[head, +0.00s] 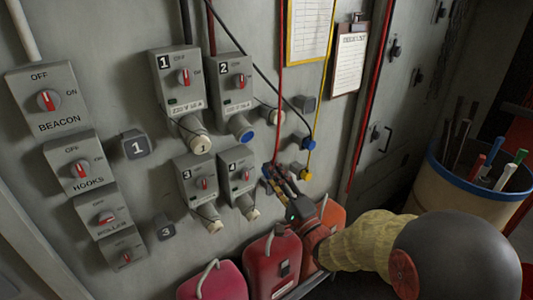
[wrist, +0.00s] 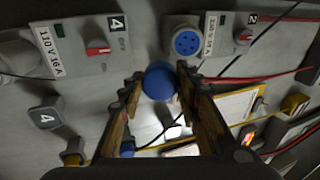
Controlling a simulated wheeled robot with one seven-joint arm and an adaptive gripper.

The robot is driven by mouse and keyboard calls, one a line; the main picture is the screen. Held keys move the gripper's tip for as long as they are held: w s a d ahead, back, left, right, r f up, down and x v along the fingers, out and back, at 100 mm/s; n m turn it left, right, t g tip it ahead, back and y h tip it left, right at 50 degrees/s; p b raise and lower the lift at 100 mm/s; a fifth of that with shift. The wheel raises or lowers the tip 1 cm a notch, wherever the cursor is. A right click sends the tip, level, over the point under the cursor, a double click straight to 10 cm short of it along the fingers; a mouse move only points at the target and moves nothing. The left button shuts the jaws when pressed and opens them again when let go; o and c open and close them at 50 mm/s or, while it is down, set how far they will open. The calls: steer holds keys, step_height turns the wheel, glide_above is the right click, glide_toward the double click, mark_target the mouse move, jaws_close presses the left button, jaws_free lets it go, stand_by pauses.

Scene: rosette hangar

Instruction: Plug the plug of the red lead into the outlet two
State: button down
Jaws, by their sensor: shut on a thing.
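My gripper (head: 272,176) is shut on the blue-ended plug of the red lead. The plug's round blue end (wrist: 160,81) shows between my fingers in the wrist view. The red lead (head: 280,80) hangs from above to my gripper. Outlet two (head: 233,85) is a grey box with a red switch, up and left of my gripper. Its blue socket (head: 241,129) is at the bottom; the wrist view shows the uncovered, holed blue face (wrist: 187,41) just beyond the plug. The plug is apart from the socket. Most of the plug's body is hidden by my fingers.
Outlet four (head: 238,172) is left of my gripper. A black lead's blue plug (head: 308,143) and a yellow lead's plug (head: 305,175) hang on the wall to the right. Red cans (head: 272,265) stand below, and a barrel (head: 480,185) stands at the right.

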steer(key=y, duration=0.2)
glide_toward(247, 137)
steer(key=shift+n+g, duration=0.3)
steer(key=shift+n, duration=0.1)
steer(key=shift+p+x, duration=1.2)
steer(key=shift+x, duration=1.5)
steer(key=shift+d+r+b, duration=0.1)
steer(key=shift+r+b, duration=0.05)
steer(key=shift+b, duration=0.7)
steer(key=shift+w+a+r, duration=0.2)
steer(key=shift+w+a, duration=0.1)
steer(key=shift+w, duration=0.15)
steer(key=c, duration=1.2)
jaws_free()
